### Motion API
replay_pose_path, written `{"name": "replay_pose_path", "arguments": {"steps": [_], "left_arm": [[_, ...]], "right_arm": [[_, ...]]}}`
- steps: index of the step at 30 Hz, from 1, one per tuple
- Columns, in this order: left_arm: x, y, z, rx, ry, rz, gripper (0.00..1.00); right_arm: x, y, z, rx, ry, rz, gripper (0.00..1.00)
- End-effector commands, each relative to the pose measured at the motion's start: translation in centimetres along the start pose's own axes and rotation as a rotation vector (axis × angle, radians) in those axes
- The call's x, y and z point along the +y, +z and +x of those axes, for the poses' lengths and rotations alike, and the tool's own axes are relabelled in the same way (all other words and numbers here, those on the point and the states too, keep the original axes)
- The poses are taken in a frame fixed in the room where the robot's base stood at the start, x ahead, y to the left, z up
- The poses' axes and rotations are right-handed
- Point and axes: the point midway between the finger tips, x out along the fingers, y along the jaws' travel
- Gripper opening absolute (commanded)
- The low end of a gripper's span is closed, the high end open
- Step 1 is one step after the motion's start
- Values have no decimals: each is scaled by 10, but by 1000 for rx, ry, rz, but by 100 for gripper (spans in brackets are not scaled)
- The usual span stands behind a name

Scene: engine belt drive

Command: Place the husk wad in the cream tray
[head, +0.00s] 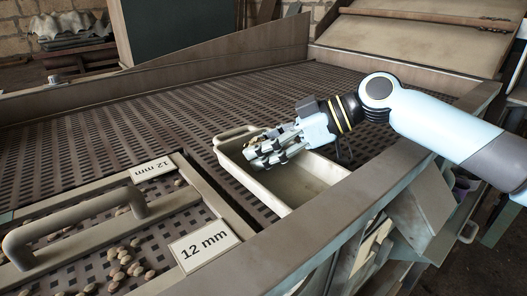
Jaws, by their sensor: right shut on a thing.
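The cream tray (304,201) sits on the perforated deck near the front rail, with a handle at its back left corner. My right gripper (261,156) reaches in from the right, its fingers over the left part of the tray. It is shut on the husk wad (256,142), a small tan-brown lump mostly hidden by the fingers. I cannot tell whether the wad touches the tray. The visible part of the tray floor looks empty. My left gripper is not in view.
A framed screen with a thick handle (72,222) and "12 mm" labels (204,244) lies at the left, with several pebble-like pieces (124,265) on it. A raised metal rail (282,250) runs along the front. The deck behind the tray is clear.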

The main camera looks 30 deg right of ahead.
Motion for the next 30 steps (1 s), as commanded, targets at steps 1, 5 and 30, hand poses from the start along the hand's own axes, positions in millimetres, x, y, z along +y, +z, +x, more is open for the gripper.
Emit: {"name": "replay_pose_path", "arguments": {"steps": [1, 5, 30], "left_arm": [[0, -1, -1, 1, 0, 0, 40], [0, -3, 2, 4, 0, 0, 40], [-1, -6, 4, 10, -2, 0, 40]], "right_arm": [[0, -1, -1, 0, 0, -1, 21], [0, 1, 0, 0, 0, 0, 21], [0, 2, -30, -10, -1, -5, 71]]}}
